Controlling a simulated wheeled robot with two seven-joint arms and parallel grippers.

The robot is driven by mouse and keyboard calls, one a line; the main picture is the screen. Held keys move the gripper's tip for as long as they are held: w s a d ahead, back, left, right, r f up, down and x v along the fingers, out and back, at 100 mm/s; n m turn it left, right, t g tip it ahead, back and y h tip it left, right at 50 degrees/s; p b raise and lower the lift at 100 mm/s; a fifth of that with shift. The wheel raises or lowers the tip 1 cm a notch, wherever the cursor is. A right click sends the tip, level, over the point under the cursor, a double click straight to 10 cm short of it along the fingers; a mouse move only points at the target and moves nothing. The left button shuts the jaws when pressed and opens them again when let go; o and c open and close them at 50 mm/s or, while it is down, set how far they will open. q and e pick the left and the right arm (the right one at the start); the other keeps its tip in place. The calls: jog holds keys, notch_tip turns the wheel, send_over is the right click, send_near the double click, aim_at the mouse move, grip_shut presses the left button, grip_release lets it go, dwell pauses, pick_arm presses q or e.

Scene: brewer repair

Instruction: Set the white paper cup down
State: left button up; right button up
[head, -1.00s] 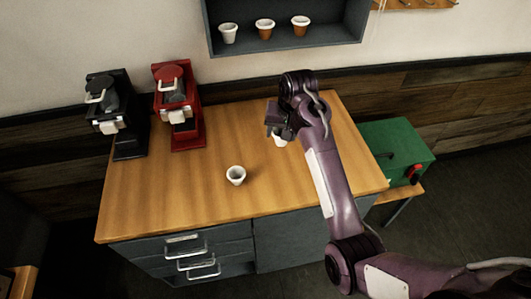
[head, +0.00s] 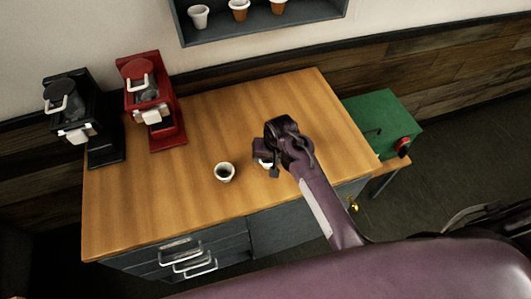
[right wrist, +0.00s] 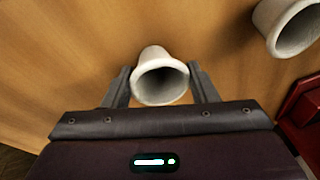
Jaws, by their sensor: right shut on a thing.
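A white paper cup (right wrist: 160,78) is held between the two fingers of my right gripper (right wrist: 162,85), its open mouth facing the wrist camera. In the head view, my right gripper (head: 266,161) is over the right part of the wooden table, and only a sliver of the held cup (head: 264,163) shows beneath it. I cannot tell whether the cup's base touches the tabletop. A second white cup (head: 225,172) stands upright on the table to the left of the gripper, apart from it; it also shows in the right wrist view (right wrist: 291,25). My left gripper is not in view.
A black brewer (head: 82,125) and a red brewer (head: 152,105) stand at the table's left back. A green box (head: 383,122) sits beyond the right edge. A wall shelf (head: 250,27) holds several cups. The wooden tabletop (head: 150,205) has free room at front left and back.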

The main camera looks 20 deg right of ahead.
jog(key=shift+w, duration=0.1)
jog(key=shift+s, duration=0.25)
jog(key=o, duration=1)
jog(key=shift+s, duration=0.1)
jog(key=shift+c, duration=0.2)
jog(key=shift+o, duration=1)
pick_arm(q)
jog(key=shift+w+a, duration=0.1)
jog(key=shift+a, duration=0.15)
pick_arm(e)
jog(key=shift+w+f, duration=0.1)
jog(key=shift+w, duration=0.1)
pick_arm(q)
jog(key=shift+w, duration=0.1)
